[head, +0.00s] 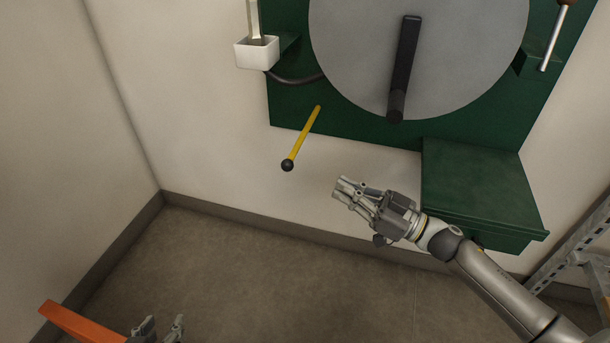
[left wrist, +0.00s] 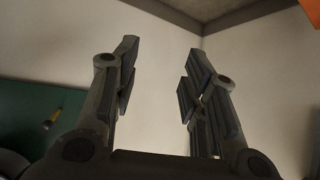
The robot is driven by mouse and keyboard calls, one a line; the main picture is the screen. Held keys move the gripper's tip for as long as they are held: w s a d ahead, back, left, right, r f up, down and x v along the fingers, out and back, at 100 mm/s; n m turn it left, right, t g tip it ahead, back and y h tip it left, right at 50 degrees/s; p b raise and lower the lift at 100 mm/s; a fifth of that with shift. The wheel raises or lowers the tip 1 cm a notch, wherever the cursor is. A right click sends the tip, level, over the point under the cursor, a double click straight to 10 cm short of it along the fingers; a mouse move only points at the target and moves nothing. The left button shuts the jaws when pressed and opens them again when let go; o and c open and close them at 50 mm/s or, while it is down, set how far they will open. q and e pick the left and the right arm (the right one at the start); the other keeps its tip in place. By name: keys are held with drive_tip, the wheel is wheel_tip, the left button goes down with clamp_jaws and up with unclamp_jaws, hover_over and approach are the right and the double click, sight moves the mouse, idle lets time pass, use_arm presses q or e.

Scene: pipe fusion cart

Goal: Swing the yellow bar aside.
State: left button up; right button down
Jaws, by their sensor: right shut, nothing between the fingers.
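The yellow bar (head: 304,136) is a thin rod with a black ball knob (head: 288,165) at its lower end. It slants down and left from the lower left of the green panel (head: 290,112). My right gripper (head: 343,189) is to the right of the knob and a little below it, apart from the bar, shut and empty. My left gripper (head: 162,324) is at the bottom edge of the head view, far below the bar. In the left wrist view its fingers (left wrist: 160,85) are spread with nothing between them. A small yellow piece (left wrist: 52,118) shows there against green at the left.
A large grey disc (head: 350,50) with a black handle (head: 403,70) is on the panel. A green box (head: 475,185) juts out at the right. A white cup (head: 256,53) hangs at upper left. An orange bar (head: 80,322) is at lower left. Metal shelving (head: 575,245) stands at right.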

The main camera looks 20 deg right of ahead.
drive_tip(key=shift+w+a, duration=0.1)
use_arm(q)
drive_tip(key=w+d+r+t+h+b, duration=0.1)
drive_tip(key=w+r+t, duration=0.2)
drive_tip(key=w+r, duration=0.1)
drive_tip(key=shift+d+r+t, duration=0.3)
drive_tip(key=shift+d+r, duration=0.1)
drive_tip(key=shift+r, duration=0.05)
use_arm(e)
drive_tip(key=x, duration=0.9)
drive_tip(key=shift+w+a, duration=0.2)
drive_tip(key=shift+w, duration=0.05)
drive_tip(key=shift+r, duration=0.15)
use_arm(q)
drive_tip(key=shift+s+f, duration=0.1)
